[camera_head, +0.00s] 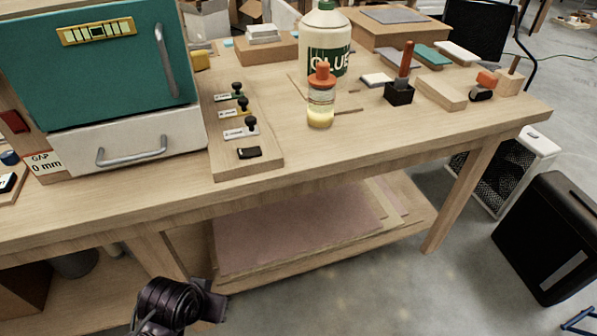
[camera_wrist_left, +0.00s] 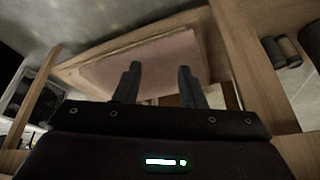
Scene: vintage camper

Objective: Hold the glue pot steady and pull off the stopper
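The glue pot (camera_head: 320,106) is a small clear jar with yellowish contents. It stands upright near the front edge of the wooden workbench. Its orange-red stopper (camera_head: 322,78) sits in the top. My left gripper (camera_wrist_left: 157,68) shows in the left wrist view with two dark fingers apart and nothing visible between them. In the head view my left arm shows dark at the bottom left, below the bench top and well away from the pot; its fingertips are not clear there. My right gripper is not in view.
A large cream GLUE bottle (camera_head: 325,22) stands right behind the pot. A board with black knobs (camera_head: 228,165) lies left of it, beside a teal cabinet (camera_head: 105,75). A black holder (camera_head: 398,95) and blocks are to the right. The bench front edge (camera_head: 400,148) lies close.

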